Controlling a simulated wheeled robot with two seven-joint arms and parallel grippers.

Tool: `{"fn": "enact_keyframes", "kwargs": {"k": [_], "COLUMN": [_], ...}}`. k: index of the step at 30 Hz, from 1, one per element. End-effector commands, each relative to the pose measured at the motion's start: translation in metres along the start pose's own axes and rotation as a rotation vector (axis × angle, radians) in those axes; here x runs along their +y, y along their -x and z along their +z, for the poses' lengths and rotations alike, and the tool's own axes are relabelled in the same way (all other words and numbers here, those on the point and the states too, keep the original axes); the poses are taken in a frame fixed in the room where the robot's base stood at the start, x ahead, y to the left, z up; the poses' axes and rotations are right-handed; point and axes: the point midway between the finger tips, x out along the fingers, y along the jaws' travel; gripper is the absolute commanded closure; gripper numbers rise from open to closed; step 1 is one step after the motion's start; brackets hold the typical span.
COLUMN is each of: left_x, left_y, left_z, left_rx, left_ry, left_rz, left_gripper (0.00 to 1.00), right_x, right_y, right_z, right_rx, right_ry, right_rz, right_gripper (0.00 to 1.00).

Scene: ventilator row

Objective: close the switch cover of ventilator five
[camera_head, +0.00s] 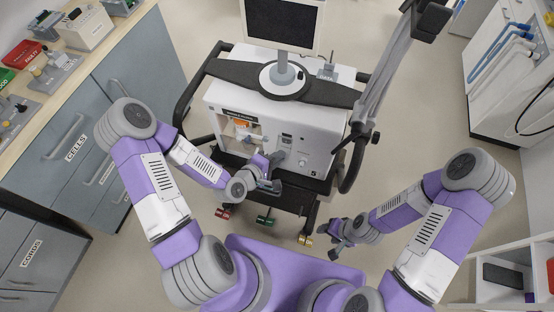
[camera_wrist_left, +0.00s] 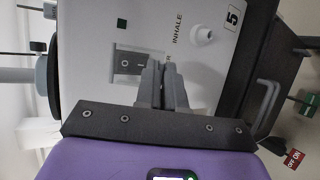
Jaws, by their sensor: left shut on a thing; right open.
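Ventilator five (camera_head: 262,125) stands in the middle of the head view. The left wrist view shows its white front panel (camera_wrist_left: 90,80) with a "5" label (camera_wrist_left: 233,16). A grey switch plate (camera_wrist_left: 128,60) with a switch marked "O" is beside my left fingertips. My left gripper (camera_wrist_left: 160,85) is shut at the edge of this plate, on what appears to be the switch cover; the fingers hide most of it. In the head view my left gripper (camera_head: 274,163) is against the ventilator front. My right gripper (camera_head: 334,234) is open and empty, low and right of the ventilator.
A white "INHALE" port (camera_wrist_left: 204,34) sticks out beside the switch. Black side rails (camera_head: 352,170) flank the ventilator, and a jointed arm (camera_head: 385,75) rises at its right. Coloured pedals (camera_head: 265,219) are near the floor. A counter (camera_head: 75,75) with drawers stands at left.

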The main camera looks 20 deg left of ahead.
Motion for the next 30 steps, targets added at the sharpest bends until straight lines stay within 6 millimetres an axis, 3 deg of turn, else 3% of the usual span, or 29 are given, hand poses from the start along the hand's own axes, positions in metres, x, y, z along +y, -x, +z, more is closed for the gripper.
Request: {"fn": "enact_keyframes", "kwargs": {"k": [1, 6, 15, 30], "left_x": [-0.010, -0.014, -0.015, -0.011], "left_y": [-0.006, -0.014, -0.023, -0.027], "left_z": [-0.003, -0.006, -0.010, -0.011], "left_rx": [0.000, 0.001, 0.002, 0.000], "left_ry": [-0.014, -0.069, -0.137, -0.174], "left_rz": [0.042, 0.172, 0.332, 0.416], "left_gripper": [1.00, 1.00, 1.00, 1.00], "right_x": [0.005, 0.016, 0.029, 0.035], "right_y": [-0.015, -0.042, -0.077, -0.093], "right_z": [-0.001, -0.002, -0.003, -0.004], "right_rx": [0.000, 0.000, -0.001, 0.000], "right_ry": [0.000, 0.000, 0.000, 0.000], "right_rz": [0.000, 0.000, 0.000, 0.000], "right_gripper": [0.45, 0.45, 0.45, 0.45]}}
